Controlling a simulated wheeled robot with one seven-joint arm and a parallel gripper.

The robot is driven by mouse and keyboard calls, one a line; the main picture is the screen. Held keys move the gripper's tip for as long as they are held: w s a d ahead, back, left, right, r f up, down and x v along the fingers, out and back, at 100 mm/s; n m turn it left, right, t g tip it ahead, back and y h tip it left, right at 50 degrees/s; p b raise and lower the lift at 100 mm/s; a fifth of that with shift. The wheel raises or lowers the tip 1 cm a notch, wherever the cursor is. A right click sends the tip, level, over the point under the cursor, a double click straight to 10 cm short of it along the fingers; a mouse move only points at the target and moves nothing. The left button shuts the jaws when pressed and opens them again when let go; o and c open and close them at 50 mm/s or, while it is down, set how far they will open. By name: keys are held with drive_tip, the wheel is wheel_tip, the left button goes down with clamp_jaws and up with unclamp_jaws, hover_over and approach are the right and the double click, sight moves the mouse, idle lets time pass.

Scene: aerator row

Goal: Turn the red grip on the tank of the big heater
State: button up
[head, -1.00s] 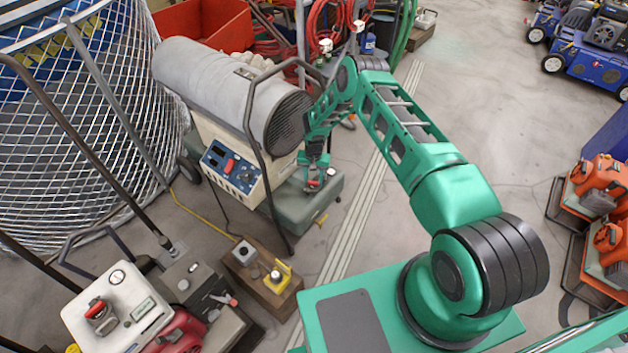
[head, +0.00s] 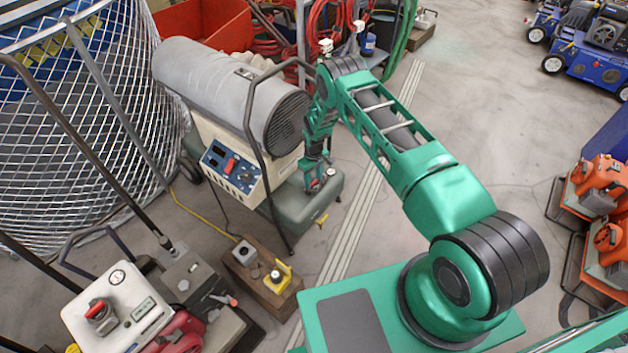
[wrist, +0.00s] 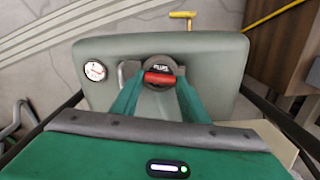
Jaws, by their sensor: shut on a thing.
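The big heater (head: 225,95) stands left of centre in the head view, with a grey barrel above a cream body. Its grey-green tank (head: 300,208) is low at its front right and also fills the middle of the wrist view (wrist: 215,60). The red grip (wrist: 158,77) sits on a round dark cap on the tank and lies roughly level across the wrist view. My gripper (wrist: 160,88) is shut on the red grip, one finger at each side. In the head view my gripper (head: 314,183) reaches down to the tank and mostly hides the grip.
A round gauge (wrist: 95,71) sits left of the grip and a yellow handle (wrist: 183,15) beyond it. The heater's dark tube frame (head: 252,130) rises close to my arm. A wooden block (head: 262,275) with a yellow-based knob stands in front.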

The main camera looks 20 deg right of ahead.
sight(314, 181)
drive_tip(key=shift+w+r+n, duration=0.1)
drive_tip(key=shift+w+n, duration=0.15)
drive_tip(key=shift+n, duration=0.85)
drive_tip(key=o, duration=0.9)
drive_tip(key=shift+o, duration=0.8)
drive_tip(key=shift+s, duration=0.15)
wheel_tip(314, 181, up, 11)
drive_tip(key=shift+f, duration=0.2)
drive_tip(key=shift+d, duration=0.1)
